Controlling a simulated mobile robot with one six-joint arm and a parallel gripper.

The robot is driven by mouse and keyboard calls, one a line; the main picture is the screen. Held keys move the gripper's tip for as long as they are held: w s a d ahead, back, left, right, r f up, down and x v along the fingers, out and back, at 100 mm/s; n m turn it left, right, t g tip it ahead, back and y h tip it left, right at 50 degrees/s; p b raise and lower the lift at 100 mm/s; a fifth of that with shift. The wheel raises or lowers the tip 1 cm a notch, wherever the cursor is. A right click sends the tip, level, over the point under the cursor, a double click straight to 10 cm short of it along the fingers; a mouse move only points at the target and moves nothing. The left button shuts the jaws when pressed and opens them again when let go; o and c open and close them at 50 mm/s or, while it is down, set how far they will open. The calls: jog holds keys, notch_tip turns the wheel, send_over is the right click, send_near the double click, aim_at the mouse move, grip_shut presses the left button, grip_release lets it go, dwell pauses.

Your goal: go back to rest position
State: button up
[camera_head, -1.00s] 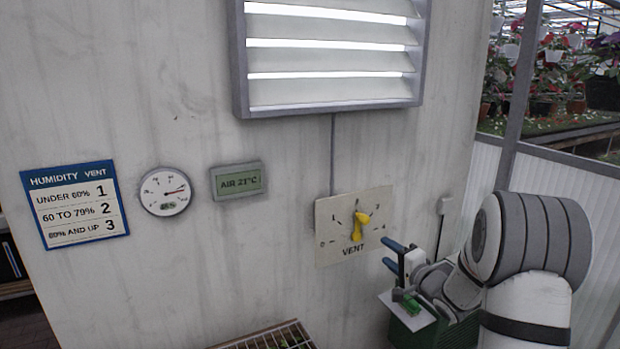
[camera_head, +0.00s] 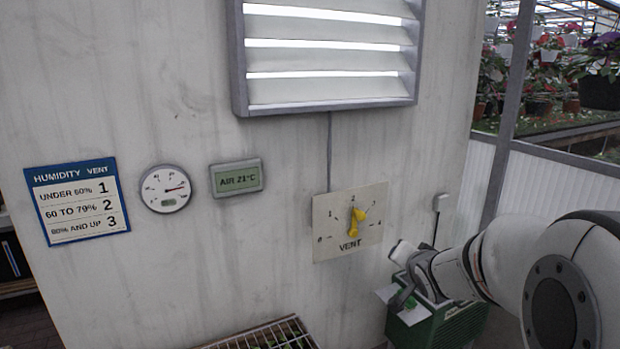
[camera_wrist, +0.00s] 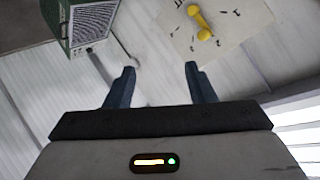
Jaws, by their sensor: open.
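My gripper (camera_wrist: 159,70) is open and empty in the wrist view, its two dark blue fingers apart with nothing between them. In the head view the end of my arm is at the lower right, below and right of the vent dial; its fingers cannot be made out there. The vent dial plate (camera_head: 330,246) is on the wall, with a yellow knob (camera_head: 355,221) turned roughly upward, near the 2. The plate (camera_wrist: 240,22) and knob (camera_wrist: 201,22) also show at the top of the wrist view, apart from the fingers.
A green box (camera_head: 455,327) stands below my arm; it also shows in the wrist view (camera_wrist: 95,18). On the wall are a humidity sign (camera_head: 78,201), a round gauge (camera_head: 165,189), an air display (camera_head: 236,178) and a louvred vent (camera_head: 325,58). A wire rack (camera_head: 290,322) is at the bottom.

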jog(key=s+a+f+n+g, duration=0.1)
jog(key=s+a+n+g, duration=0.1)
jog(key=s, duration=0.7)
jog(key=s+a+n+g, duration=0.2)
jog(key=s+n+g, duration=0.1)
jog(key=s, duration=0.7)
jog(key=s+a+f+n+g, duration=0.1)
jog(key=s+a+n+g, duration=0.1)
jog(key=s, duration=0.7)
jog(key=shift+s+a+f+n+g+y, duration=0.35)
jog(key=shift+a+g, duration=0.15)
jog(key=shift+g, duration=0.4)
